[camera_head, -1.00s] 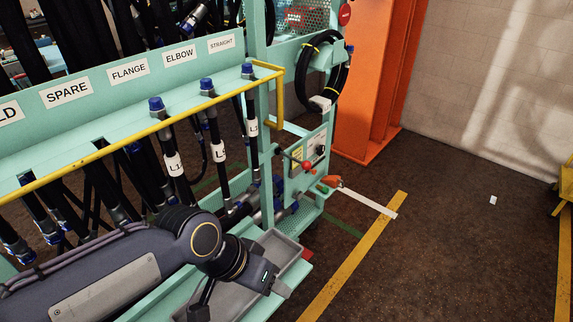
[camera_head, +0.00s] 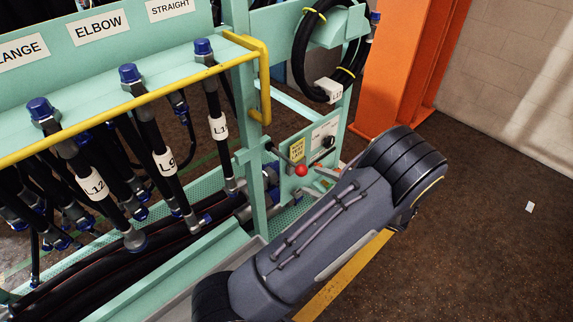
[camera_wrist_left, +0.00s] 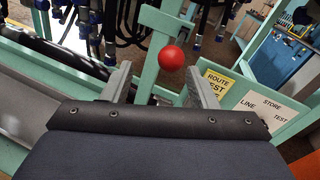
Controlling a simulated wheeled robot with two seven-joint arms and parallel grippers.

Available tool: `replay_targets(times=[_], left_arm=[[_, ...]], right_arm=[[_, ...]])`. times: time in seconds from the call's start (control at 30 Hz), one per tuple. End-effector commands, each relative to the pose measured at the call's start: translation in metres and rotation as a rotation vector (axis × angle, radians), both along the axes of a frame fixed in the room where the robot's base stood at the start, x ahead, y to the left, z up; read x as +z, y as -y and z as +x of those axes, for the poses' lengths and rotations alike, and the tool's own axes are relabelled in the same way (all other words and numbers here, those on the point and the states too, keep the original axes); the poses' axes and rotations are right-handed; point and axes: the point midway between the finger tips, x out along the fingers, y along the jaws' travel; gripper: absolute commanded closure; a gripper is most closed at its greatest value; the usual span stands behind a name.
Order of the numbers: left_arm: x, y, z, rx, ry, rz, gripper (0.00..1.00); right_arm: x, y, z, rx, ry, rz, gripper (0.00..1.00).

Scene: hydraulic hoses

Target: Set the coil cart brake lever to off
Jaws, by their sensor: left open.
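A lever with a red ball knob (camera_head: 301,171) stands out from the mint-green cart frame beside a small panel; no brake or off marking is readable on it. In the left wrist view the red knob (camera_wrist_left: 171,58) shows ahead of my left gripper (camera_wrist_left: 158,72), in the gap between the two grey fingers. The fingers are apart and hold nothing; I cannot tell whether the knob is between them in depth. In the head view my left forearm and wrist hide most of the gripper. My right gripper is not in view.
The panel (camera_head: 324,140) beside the lever has a yellow label and a dark knob. A yellow rail (camera_head: 150,97) runs along the rack above hanging hoses, with a coiled hose (camera_head: 300,50) behind. An orange column (camera_head: 400,60) stands at the back.

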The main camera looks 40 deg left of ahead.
Motion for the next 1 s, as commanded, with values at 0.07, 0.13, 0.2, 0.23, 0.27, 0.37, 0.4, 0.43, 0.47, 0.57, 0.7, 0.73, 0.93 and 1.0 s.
replay_targets(times=[0.07,0.13,0.2,0.23,0.27,0.37,0.4,0.43,0.47,0.57,0.7,0.73,0.93,1.0], left_arm=[[-0.002,0.004,0.007,-0.035,-0.021,0.051,0.47],[-0.002,0.004,0.011,-0.051,-0.028,0.074,0.47],[-0.002,-0.001,0.012,-0.056,-0.031,0.084,0.47],[-0.001,-0.004,0.011,-0.055,-0.031,0.084,0.47],[-0.001,-0.009,0.010,-0.054,-0.032,0.084,0.47],[-0.001,-0.025,0.008,-0.053,-0.032,0.082,0.47],[-0.001,-0.032,0.007,-0.053,-0.032,0.081,0.47],[-0.001,-0.037,0.007,-0.053,-0.032,0.081,0.47],[-0.001,-0.042,0.006,-0.052,-0.032,0.081,0.47],[-0.001,-0.055,0.005,-0.054,-0.030,0.079,0.47],[-0.002,-0.068,0.004,-0.054,-0.030,0.079,0.47],[-0.002,-0.069,0.003,-0.055,-0.030,0.079,0.47],[-0.002,-0.071,0.003,-0.055,-0.030,0.078,0.47],[-0.002,-0.071,0.003,-0.055,-0.030,0.078,0.47]], right_arm=[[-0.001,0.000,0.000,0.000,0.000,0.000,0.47],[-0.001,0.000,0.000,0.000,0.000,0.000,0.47],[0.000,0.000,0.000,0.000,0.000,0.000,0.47],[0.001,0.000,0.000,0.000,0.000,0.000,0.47],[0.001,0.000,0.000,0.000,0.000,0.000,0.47],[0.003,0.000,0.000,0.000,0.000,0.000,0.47],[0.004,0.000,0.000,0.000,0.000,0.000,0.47],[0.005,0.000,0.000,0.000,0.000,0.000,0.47],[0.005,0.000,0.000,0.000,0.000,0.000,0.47],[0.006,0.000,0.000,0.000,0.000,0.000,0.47],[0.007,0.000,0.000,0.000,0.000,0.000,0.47],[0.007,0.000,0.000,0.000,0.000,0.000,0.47],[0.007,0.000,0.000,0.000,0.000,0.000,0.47],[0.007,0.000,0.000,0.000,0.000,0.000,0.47]])
